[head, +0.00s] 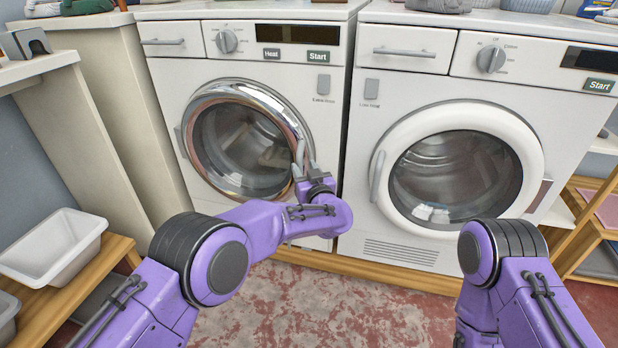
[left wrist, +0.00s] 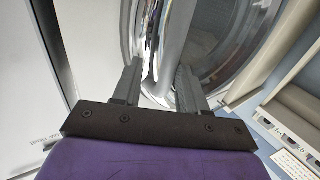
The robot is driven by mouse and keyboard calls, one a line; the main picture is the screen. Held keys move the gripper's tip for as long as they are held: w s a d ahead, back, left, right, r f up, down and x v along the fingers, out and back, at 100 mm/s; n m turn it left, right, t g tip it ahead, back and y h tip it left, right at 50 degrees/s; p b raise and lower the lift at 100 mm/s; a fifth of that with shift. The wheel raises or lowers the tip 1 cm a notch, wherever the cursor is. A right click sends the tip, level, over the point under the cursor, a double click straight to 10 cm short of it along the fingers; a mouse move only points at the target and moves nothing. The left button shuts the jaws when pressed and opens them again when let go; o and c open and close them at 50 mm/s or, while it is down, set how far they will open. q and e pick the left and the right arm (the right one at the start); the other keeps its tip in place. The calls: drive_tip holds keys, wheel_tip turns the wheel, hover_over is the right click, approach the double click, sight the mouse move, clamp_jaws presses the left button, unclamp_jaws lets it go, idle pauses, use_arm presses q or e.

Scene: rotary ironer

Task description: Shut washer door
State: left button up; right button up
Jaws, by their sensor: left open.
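The left machine (head: 160,85) has a round door with a chrome rim (head: 222,90) and dark glass. This door looks closed or nearly so; I cannot tell whether a small gap is left. My left gripper (head: 304,174) is open at the door's right edge, by its handle. In the left wrist view, the open fingers of the left gripper (left wrist: 158,82) stand on either side of a shiny upright bar or rim (left wrist: 176,35); contact is unclear. The right machine's white-rimmed door (head: 465,112) looks shut. My right gripper is out of view.
A white tub (head: 55,245) sits on a wooden bench (head: 115,245) at the left. A wooden rack (head: 575,245) stands at the far right. Folded textiles lie on the machine tops. The red-and-grey floor (head: 345,305) in front is clear.

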use_arm(q)
drive_tip(key=p+v, duration=0.1)
drive_tip(key=v, duration=0.7)
drive_tip(key=shift+a, duration=0.35)
drive_tip(key=shift+f, duration=0.1)
